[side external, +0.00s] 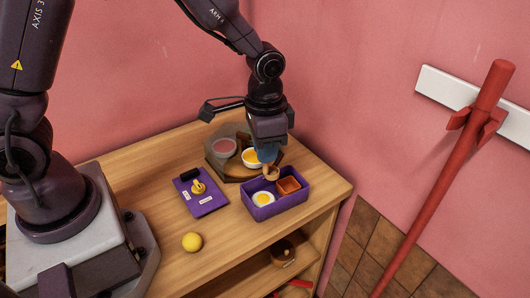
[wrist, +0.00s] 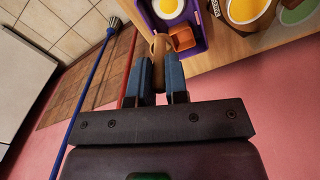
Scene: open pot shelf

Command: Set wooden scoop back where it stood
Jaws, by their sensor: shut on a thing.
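The wooden scoop (side external: 271,174) is held upright or nearly so between the blue fingers of my gripper (side external: 267,155). In the wrist view, the scoop (wrist: 158,48) shows between the two fingers of the gripper (wrist: 160,78), and its lower end points at the box. The purple box (side external: 286,204) stands near the table's right end. It holds a white dish with a yellow centre (side external: 263,198) and an orange square cup (side external: 289,185). The scoop is over or beside the box's back edge; I cannot tell if it touches anything.
A dark wooden board (side external: 218,163) behind the box carries a pinkish bowl (side external: 224,147) and a yellow-filled bowl (side external: 253,157). A purple plate (side external: 200,204) with a yellow piece and a yellow ball (side external: 192,242) lie to the left. A dark bowl (side external: 283,252) sits on the lower shelf.

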